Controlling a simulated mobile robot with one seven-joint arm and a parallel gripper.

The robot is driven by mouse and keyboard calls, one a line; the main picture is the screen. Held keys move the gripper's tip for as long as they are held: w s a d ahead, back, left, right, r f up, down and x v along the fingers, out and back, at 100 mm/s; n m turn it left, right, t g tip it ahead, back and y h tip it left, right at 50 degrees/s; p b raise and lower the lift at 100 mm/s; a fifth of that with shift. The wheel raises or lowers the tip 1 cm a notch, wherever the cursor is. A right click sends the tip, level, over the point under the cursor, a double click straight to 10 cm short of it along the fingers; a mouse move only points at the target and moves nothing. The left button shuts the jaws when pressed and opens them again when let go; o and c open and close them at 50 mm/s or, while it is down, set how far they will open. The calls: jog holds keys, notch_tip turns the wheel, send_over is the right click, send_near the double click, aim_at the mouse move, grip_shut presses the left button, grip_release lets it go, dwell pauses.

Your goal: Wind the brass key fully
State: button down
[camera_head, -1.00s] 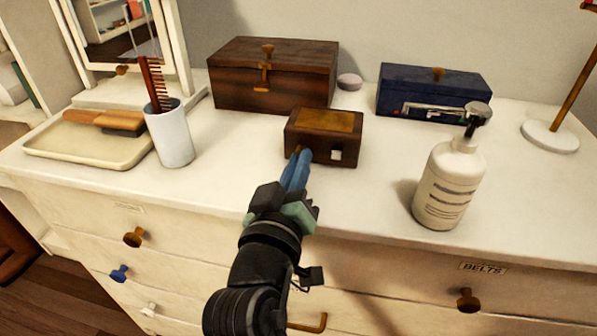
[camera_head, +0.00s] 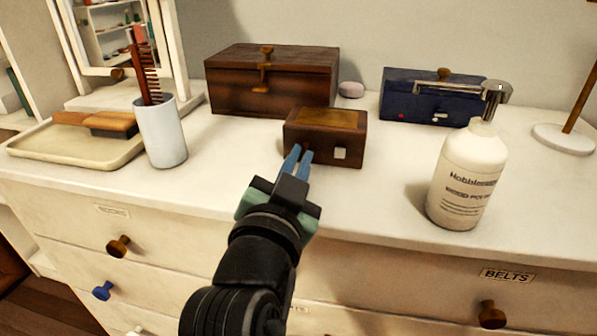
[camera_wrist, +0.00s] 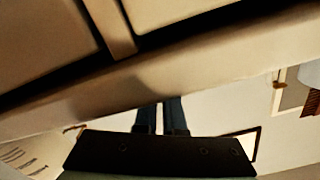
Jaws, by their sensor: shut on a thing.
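A small dark wooden box (camera_head: 326,139) with a brass-toned top panel (camera_head: 327,119) and a pale square on its front stands near the front of the dresser top. My gripper (camera_head: 301,152) reaches its front face left of the pale square, its two blue fingers close together. The brass key itself is not distinguishable; the fingertips cover that spot, where the gripper is shut on it. In the wrist view the fingers (camera_wrist: 161,112) show above the dark gripper body, and no key can be made out.
A white pump bottle (camera_head: 466,175) stands to the right, and a cup (camera_head: 162,138) with a comb to the left beside a tray (camera_head: 80,160). A larger wooden chest (camera_head: 235,88) and a blue box (camera_head: 400,98) stand behind. The dresser top between box and bottle is clear.

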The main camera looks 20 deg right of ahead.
jog(key=m+b, duration=0.4)
jog(key=m, duration=0.2)
jog(key=shift+f+m, duration=0.15)
jog(key=shift+m, duration=0.15)
jog(key=m+b, duration=0.2)
jog(key=m, duration=0.2)
jog(key=shift+m+b, duration=0.9)
jog(key=shift+m, duration=0.3)
jog(key=c, duration=1)
grip_release()
jog(key=shift+a, duration=0.1)
